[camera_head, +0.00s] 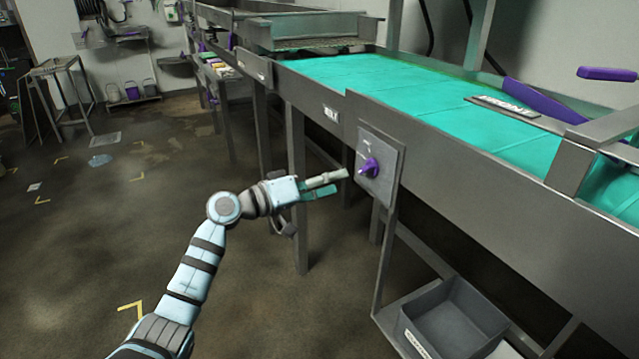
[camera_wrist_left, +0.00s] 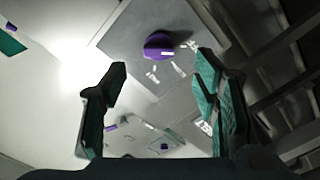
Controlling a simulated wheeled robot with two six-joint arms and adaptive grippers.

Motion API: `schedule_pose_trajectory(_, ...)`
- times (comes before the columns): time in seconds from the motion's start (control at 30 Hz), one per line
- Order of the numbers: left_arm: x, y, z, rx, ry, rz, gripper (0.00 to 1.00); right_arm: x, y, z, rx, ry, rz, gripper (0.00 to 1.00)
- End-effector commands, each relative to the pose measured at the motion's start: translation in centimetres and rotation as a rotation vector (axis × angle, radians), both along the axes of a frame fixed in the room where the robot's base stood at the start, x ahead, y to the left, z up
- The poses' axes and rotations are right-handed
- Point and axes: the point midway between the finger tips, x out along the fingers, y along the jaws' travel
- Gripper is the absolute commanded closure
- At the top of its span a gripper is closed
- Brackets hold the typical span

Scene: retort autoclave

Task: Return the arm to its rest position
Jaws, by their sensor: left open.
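My left arm (camera_head: 190,275) reaches up from the bottom of the head view. My left gripper (camera_head: 335,183) is open and empty, just left of a purple knob (camera_head: 369,167) on a grey switch panel (camera_head: 386,155). In the left wrist view the two fingers of my left gripper (camera_wrist_left: 160,100) stand apart. The purple knob (camera_wrist_left: 158,45) on the panel (camera_wrist_left: 125,38) shows beyond the fingertips, with a visible gap and nothing held. My right gripper is out of view.
A long metal bench with a teal belt surface (camera_head: 410,90) runs along the right. Its legs (camera_head: 297,190) stand close behind my gripper. A grey bin (camera_head: 452,315) sits on a low shelf at lower right. The floor (camera_head: 90,240) at left is open, with a stand (camera_head: 60,95) farther back.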

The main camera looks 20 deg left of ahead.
Motion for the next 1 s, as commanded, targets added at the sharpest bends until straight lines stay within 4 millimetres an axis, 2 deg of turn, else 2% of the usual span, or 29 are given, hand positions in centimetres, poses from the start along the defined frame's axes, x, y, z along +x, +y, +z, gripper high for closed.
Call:
schedule_pose_trajectory(0.1,-1.9,1.6,-0.1,0.003,0.001,0.001,0.45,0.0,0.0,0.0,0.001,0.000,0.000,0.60)
schedule_pose_trajectory(0.23,-2.8,2.3,0.0,0.000,0.000,-0.001,0.45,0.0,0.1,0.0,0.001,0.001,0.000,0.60)
schedule_pose_trajectory(0.67,-2.8,2.4,0.1,-0.005,-0.001,0.002,0.45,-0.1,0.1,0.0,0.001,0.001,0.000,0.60)
schedule_pose_trajectory(0.77,-1.7,3.9,-0.4,0.027,-0.010,0.078,0.45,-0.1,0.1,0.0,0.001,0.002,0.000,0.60)
schedule_pose_trajectory(0.87,0.7,8.2,-3.9,0.134,0.020,0.258,0.45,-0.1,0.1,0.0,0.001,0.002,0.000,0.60)
schedule_pose_trajectory(0.9,1.5,10.3,-6.9,0.197,0.053,0.343,0.45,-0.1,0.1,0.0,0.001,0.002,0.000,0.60)
schedule_pose_trajectory(0.97,1.7,13.1,-12.8,0.305,0.125,0.452,0.45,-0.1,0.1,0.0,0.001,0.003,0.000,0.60)
schedule_pose_trajectory(1.0,1.0,14.7,-17.1,0.385,0.179,0.508,0.45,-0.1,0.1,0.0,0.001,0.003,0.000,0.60)
